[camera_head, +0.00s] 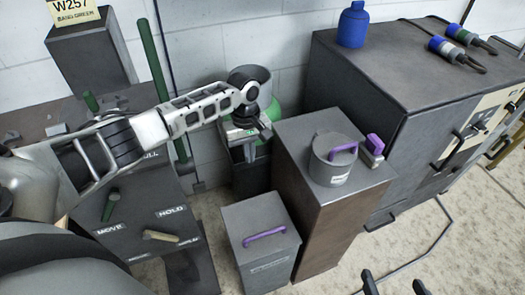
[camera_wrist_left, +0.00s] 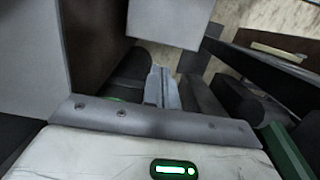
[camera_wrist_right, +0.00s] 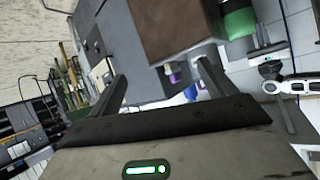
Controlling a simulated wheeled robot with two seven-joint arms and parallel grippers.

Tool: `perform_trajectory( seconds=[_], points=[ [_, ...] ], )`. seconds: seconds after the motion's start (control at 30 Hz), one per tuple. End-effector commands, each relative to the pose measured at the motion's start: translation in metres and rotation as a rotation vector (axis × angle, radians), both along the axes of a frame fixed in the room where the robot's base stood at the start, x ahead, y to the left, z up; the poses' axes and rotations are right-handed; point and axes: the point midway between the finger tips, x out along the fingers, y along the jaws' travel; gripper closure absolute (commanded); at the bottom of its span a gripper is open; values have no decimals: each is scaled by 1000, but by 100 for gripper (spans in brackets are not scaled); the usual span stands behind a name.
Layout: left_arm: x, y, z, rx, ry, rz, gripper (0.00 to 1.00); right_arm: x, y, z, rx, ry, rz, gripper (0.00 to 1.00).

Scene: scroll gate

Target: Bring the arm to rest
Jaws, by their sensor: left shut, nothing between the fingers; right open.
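My left arm reaches in from the left across the head view. Its gripper (camera_head: 262,132) hangs over a narrow dark stand (camera_head: 250,180), between the lever panel and a tall brown-sided pedestal. In the left wrist view its fingers (camera_wrist_left: 163,88) are together with nothing between them. My right gripper (camera_head: 394,286) shows only as two dark fingertips at the bottom edge of the head view, over the floor. In the right wrist view its fingers (camera_wrist_right: 163,85) are spread wide and empty. Whether the left gripper touches the stand cannot be told.
The lever panel (camera_head: 150,205) has a green lever (camera_head: 110,204) and a tan lever (camera_head: 160,236). A grey pot with a purple handle (camera_head: 330,172) stands on the pedestal (camera_head: 300,210). A low purple-handled box (camera_head: 262,258) stands in front. A large grey cabinet (camera_head: 400,75) fills the right.

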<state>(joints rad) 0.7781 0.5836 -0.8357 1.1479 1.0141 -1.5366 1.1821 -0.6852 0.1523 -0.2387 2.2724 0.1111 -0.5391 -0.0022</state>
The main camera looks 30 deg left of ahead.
Motion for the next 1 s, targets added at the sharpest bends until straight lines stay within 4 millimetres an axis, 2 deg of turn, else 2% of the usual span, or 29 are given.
perform_trajectory(
  seconds=[0.23,0.37,0.47,0.6,0.7,0.83,0.9,1.0],
  points=[
    [-1,3,1,-12,9,1,100,0,0,-3,0,0,-1,17],
    [-8,-13,-14,-32,-15,-61,100,0,-1,-4,-2,2,-4,17],
    [-25,-46,-41,-77,-81,-189,100,0,-2,-7,-6,5,-6,17],
    [-59,-106,-75,-169,-254,-413,100,-1,-4,-12,-14,11,-12,17],
    [-88,-147,-85,-223,-429,-557,100,-1,-6,-17,-21,16,-16,17],
    [-123,-179,-77,-223,-673,-683,100,-2,-9,-24,-30,23,-22,17],
    [-140,-184,-66,-182,-799,-732,100,-2,-10,-27,-34,26,-24,17],
    [-160,-177,-45,-76,-947,-787,100,-3,-12,-32,-40,33,-28,17]
  ],
)
